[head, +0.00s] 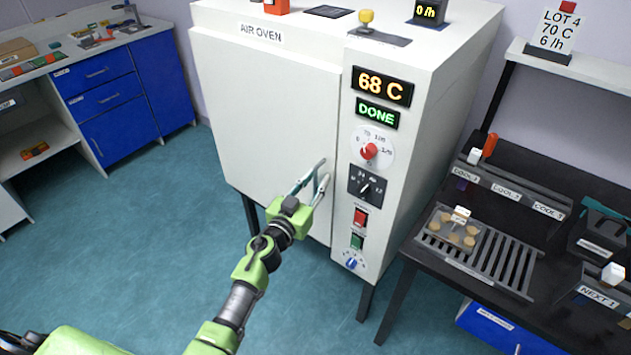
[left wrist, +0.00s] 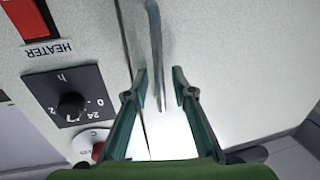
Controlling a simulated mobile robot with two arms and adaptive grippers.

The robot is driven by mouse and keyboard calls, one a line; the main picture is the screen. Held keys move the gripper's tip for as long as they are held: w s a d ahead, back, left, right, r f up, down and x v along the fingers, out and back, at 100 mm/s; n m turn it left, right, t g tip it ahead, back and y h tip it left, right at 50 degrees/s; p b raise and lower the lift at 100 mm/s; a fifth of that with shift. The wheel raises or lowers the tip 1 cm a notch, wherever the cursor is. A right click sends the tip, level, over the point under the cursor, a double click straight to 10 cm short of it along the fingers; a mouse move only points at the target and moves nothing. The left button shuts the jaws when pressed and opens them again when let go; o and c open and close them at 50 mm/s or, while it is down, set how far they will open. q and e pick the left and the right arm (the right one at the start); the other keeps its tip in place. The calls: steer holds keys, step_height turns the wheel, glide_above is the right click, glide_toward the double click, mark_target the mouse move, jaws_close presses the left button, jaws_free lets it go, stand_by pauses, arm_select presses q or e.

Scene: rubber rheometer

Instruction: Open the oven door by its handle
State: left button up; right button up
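The air oven (head: 270,90) is a white cabinet, and its door (head: 262,115) looks shut, flush with the control panel. The door handle (left wrist: 155,40) is a grey metal bar standing off the door. It shows well in the left wrist view; in the head view it is hard to tell from the fingers. My left gripper (head: 314,178) is in front of the door's right edge. In the left wrist view its fingers (left wrist: 160,73) are apart, with the handle's end between them and a gap on both sides. My right gripper is in neither view.
The control panel (head: 372,185) right of the door has knobs, switches and displays reading "68 C" and "DONE". A dark bench (head: 400,290) with a rack and tray stands at right. Blue drawers (head: 95,70) stand at the far left. The floor before the door is clear.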

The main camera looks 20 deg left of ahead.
arm_select(q)
jaws_close()
steer(key=shift+s, duration=0.15)
